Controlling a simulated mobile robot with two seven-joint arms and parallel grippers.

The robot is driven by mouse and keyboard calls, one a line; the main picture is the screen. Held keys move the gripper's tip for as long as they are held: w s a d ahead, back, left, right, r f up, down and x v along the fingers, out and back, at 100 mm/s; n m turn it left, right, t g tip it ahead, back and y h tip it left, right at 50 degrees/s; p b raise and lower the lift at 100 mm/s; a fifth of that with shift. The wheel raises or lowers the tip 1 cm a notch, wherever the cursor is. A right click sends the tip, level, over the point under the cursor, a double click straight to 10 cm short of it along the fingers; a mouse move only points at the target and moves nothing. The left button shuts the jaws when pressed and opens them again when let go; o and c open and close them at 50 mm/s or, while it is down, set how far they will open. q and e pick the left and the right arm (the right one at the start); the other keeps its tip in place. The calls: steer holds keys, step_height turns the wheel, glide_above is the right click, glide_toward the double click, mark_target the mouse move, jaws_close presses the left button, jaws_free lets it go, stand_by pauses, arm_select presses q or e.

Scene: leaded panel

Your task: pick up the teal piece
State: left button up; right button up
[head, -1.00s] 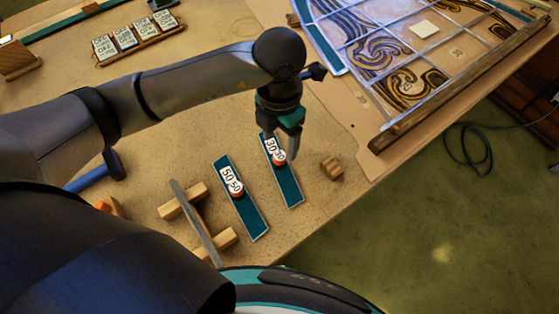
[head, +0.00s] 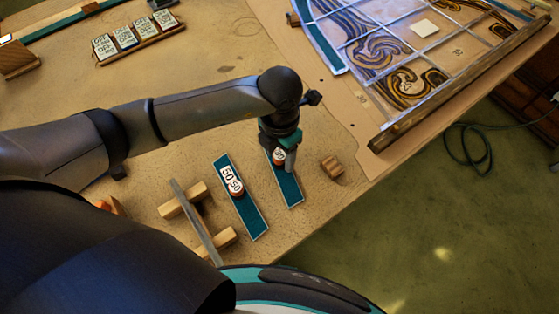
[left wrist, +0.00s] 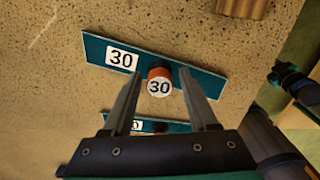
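Two flat teal pieces lie side by side on the tan table. The right one (head: 289,190) has an orange knob; in the left wrist view this teal piece (left wrist: 207,83) and its knob (left wrist: 159,83) read 30. The left teal piece (head: 252,218) is marked 50 and shows partly in the left wrist view (left wrist: 176,127). My left gripper (head: 285,161) is low over the 30 piece and hides much of its knob. In the left wrist view its open fingers (left wrist: 159,73) stand on either side of the knob, with gaps. My right gripper is not in view.
A small wooden block (head: 332,167) lies right of the 30 piece. A metal bar on wooden blocks (head: 197,222) stands left of the 50 piece. The leaded panel (head: 410,60) is at upper right. A rack of labelled weights (head: 136,40) is at upper left.

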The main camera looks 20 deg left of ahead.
mark_target(280, 155)
arm_select(q)
jaws_close()
steer(key=shift+r, duration=0.1)
stand_by(0.5)
step_height(280, 155, up, 20)
steer(key=p, duration=0.1)
